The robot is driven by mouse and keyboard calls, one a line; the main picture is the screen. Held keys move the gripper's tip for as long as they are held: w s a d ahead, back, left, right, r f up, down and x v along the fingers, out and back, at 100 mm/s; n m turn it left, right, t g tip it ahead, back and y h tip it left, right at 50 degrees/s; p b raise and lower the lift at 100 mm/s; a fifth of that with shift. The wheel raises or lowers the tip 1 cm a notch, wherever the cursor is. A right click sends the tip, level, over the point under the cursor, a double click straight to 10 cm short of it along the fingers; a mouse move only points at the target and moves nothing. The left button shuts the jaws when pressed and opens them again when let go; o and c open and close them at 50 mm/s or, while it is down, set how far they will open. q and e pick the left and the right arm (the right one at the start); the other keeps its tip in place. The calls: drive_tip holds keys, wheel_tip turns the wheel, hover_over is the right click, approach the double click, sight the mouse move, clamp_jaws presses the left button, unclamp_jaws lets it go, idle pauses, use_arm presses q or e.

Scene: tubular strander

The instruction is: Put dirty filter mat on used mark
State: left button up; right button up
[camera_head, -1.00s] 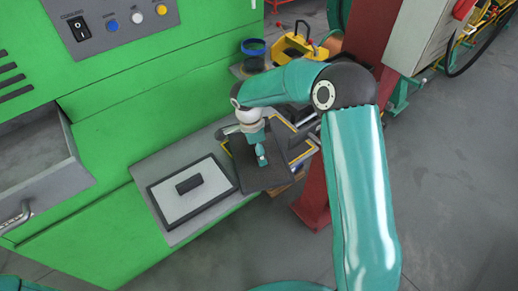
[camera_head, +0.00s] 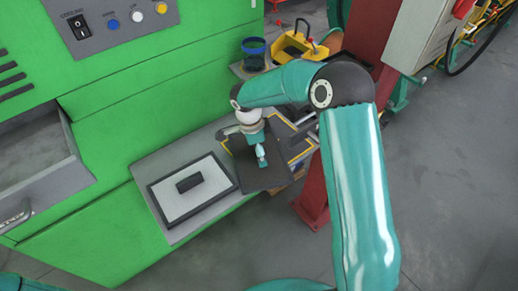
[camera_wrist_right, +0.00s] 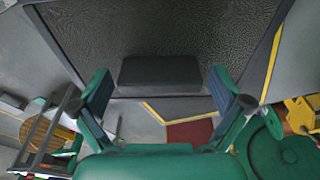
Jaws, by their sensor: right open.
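The dark filter mat (camera_head: 252,180), square with a dark block handle (camera_wrist_right: 160,73), is on the right end of the grey shelf. It covers part of a yellow-outlined mark (camera_head: 300,154), whose lines show past its edges. The mat looks skewed to the outline; I cannot tell if it lies fully flat. My right gripper (camera_head: 262,158) is over the mat. In the right wrist view its open fingers (camera_wrist_right: 158,92) stand apart on either side of the handle, and the mat's dark textured face (camera_wrist_right: 160,30) fills the top. My left gripper is not in view.
A pale mat with a dark frame and handle (camera_head: 198,195) lies on the shelf to the left. The green machine (camera_head: 110,140) stands behind. A blue container (camera_head: 254,55), a yellow caddy (camera_head: 300,47) and a red post (camera_head: 312,195) are nearby. The floor at right is clear.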

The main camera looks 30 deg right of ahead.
sight(253, 158)
wheel_tip(253, 158, up, 12)
drive_tip(key=a+b, duration=0.1)
drive_tip(key=shift+w+a, duration=0.25)
drive_tip(key=shift+a, duration=0.1)
idle(0.4)
